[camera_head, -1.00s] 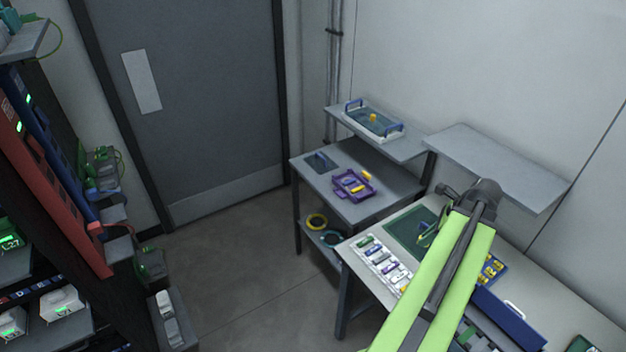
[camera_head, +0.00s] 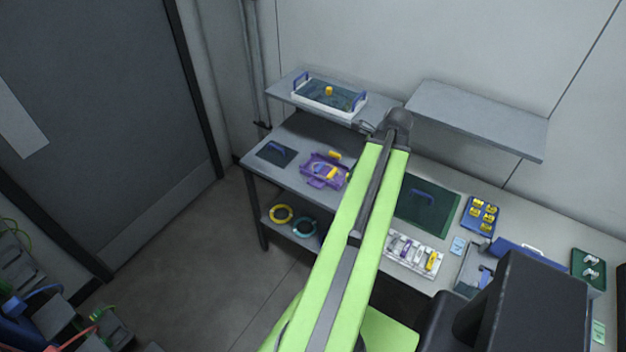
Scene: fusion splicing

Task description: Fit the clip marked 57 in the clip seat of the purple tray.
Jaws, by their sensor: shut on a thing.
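The purple tray (camera_head: 316,174) lies on the grey table at the back, with yellow and light-coloured pieces in and beside it. Its clip seat is too small to make out. My gripper (camera_head: 367,127), at the far end of my green arm, is above the back of that table, to the right of and beyond the purple tray in the picture. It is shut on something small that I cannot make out. A white rack (camera_head: 425,269) on the workbench holds several coloured clips, partly behind my arm. No number can be read.
A shelf with a white, blue-handled tray (camera_head: 345,112) is behind the table; an empty grey shelf (camera_head: 480,118) is to its right. A dark mat (camera_head: 275,153) lies left of the purple tray. Green mat (camera_head: 427,208) and blue tray (camera_head: 470,221) are on the workbench.

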